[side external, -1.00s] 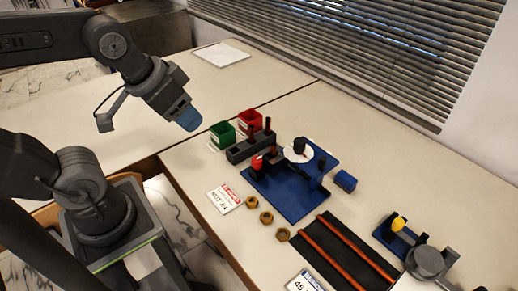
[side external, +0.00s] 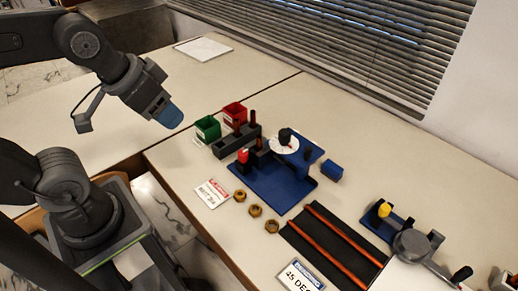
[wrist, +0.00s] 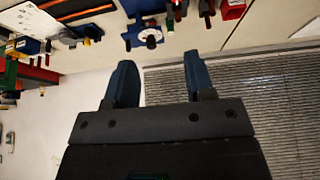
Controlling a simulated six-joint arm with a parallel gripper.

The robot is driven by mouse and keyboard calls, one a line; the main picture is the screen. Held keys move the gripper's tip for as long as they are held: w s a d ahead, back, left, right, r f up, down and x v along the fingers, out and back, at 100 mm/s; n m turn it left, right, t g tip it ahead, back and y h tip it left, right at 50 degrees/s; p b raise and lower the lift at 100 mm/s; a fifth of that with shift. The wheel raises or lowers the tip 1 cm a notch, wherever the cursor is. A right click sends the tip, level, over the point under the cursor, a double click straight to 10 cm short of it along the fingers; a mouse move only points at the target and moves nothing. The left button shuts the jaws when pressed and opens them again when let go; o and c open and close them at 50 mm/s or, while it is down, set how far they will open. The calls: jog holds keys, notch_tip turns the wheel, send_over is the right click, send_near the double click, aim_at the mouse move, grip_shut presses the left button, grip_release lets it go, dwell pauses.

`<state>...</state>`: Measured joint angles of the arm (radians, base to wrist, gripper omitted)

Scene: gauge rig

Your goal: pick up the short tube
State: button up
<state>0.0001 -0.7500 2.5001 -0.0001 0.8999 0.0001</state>
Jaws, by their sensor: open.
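Two long orange-red tubes lie side by side on a black mat (side external: 330,240) in the side external view: one upper (side external: 345,237) and one lower (side external: 325,255). Shorter brown-red upright pieces (side external: 253,117) stand in a dark grey block (side external: 225,146). I cannot tell which of these is the short tube. My gripper (wrist: 158,57) is open and empty, with two blue fingers apart in the wrist view. In the side view it (side external: 170,116) hangs above the table, left of the bins and apart from everything.
A green bin (side external: 207,130) and a red bin (side external: 234,113) stand behind the block. A blue fixture plate (side external: 268,192) carries a white dial (side external: 284,144). Several brass nuts (side external: 255,210) lie before it. A grey round tool (side external: 412,243) stands at right. The far left tabletop is mostly clear.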

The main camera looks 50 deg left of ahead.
jog(key=m+g, duration=0.6)
jog(key=m, duration=1.5)
send_over(259, 137)
notch_tip(259, 137, down, 12)
jog(key=f, duration=0.8)
jog(key=shift+s+d+f, duration=0.15)
jog(key=shift+s+f, duration=0.05)
jog(key=shift+s, duration=0.15)
jog(key=shift+w+a+f, duration=0.15)
jog(key=shift+w+f, duration=0.05)
jog(key=shift+f, duration=1.15)
jog(key=shift+w+a+f, duration=0.1)
jog(key=shift+w+f, duration=0.1)
jog(key=shift+f, duration=1.1)
jog(key=shift+c, duration=0.3)
grip_shut()
